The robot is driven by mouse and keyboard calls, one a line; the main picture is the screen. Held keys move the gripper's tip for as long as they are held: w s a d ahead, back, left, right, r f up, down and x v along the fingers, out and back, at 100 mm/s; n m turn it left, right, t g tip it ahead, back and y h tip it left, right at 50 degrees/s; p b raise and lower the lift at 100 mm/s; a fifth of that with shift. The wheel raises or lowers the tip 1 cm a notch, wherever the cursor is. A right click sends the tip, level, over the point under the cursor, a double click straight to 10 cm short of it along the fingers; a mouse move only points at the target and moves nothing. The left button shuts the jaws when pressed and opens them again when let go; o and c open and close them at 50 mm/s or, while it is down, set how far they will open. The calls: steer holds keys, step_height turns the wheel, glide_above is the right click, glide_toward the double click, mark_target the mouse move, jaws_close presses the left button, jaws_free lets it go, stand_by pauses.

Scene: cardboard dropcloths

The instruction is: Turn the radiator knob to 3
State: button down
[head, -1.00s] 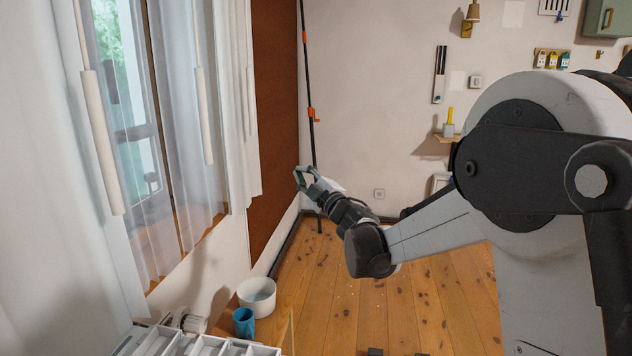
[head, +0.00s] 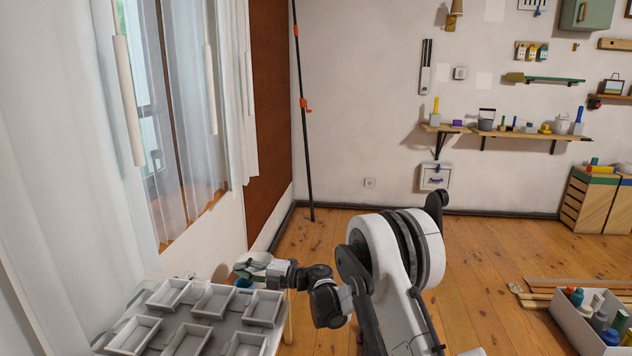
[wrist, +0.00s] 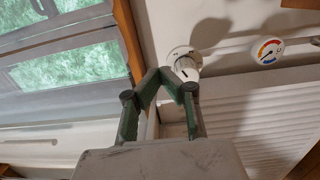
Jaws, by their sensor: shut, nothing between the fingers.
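The radiator knob (wrist: 186,66) is white and round, with a dark mark on its face, in the upper middle of the wrist view. It sits on the wall side above the left end of a white ribbed radiator (wrist: 250,112). The mark is too small to read as a number. My gripper (wrist: 165,80) is shut and empty, its fingertips appearing just below and left of the knob; I cannot tell whether they touch it. In the head view my gripper (head: 250,266) is low at left, beyond the white trays, and I cannot make out the knob there.
A round coloured gauge (wrist: 270,50) is right of the knob. White trays (head: 213,300) lie in front of my gripper in the head view.

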steer(key=a+f+g, duration=0.1)
steer(key=a+f, duration=0.1)
steer(key=a, duration=0.5)
steer(key=shift+s+a+f+n, duration=0.2)
steer(key=shift+a+f+n, duration=0.1)
steer(key=shift+f+n, duration=0.1)
steer(key=shift+f, duration=0.95)
stand_by(0.6)
steer(key=shift+s+f, duration=0.1)
steer(key=shift+f, duration=0.45)
steer(key=shift+w, duration=0.2)
stand_by(0.3)
steer(key=d, duration=0.6)
steer(key=shift+s, duration=0.25)
steer(key=shift+f, duration=0.1)
